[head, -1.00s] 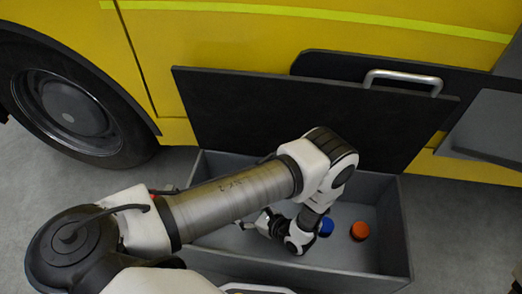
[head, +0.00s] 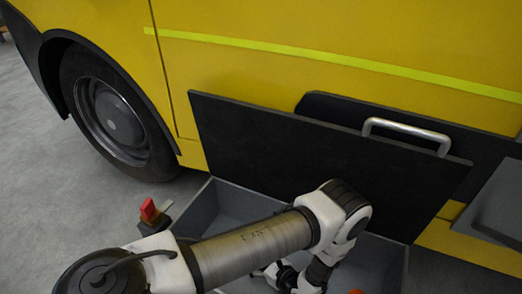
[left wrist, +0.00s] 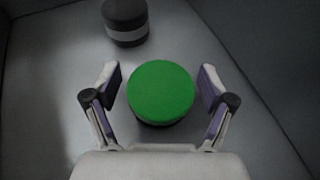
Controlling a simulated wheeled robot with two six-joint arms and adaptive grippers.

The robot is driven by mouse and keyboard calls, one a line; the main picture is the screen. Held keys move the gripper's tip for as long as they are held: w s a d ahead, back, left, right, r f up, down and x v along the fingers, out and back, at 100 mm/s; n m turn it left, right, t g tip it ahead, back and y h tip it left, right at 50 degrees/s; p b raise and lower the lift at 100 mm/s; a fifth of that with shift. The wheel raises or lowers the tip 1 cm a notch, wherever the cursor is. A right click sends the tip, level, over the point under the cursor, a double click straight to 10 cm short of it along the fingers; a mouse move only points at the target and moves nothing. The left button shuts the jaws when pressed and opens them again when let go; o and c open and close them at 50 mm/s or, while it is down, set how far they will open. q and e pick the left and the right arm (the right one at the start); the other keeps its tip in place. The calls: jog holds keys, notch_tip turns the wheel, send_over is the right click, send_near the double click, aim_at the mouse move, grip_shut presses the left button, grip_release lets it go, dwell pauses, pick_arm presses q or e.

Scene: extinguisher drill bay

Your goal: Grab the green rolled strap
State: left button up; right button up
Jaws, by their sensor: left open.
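The green rolled strap (left wrist: 162,91) shows in the left wrist view as a round green top on a dark base, standing in the grey drawer (head: 205,205). My left gripper (left wrist: 160,72) is open, with one finger on each side of the strap and a gap visible at both sides. In the head view my left gripper (head: 277,277) is low inside the drawer, partly cut off by the arm and the picture edge. The strap is hidden there. My right gripper is not in view.
A dark roll with a light band (left wrist: 126,22) stands just beyond the strap. A bit of an orange item (head: 356,291) shows at the bottom edge of the head view.

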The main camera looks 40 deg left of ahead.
pick_arm(q)
jog(key=shift+w+a+f, duration=0.1)
jog(key=shift+a+f, duration=0.15)
jog(key=shift+a, duration=0.4)
jog(key=c, duration=1.4)
jog(key=shift+o, duration=0.2)
jog(key=shift+r, duration=0.1)
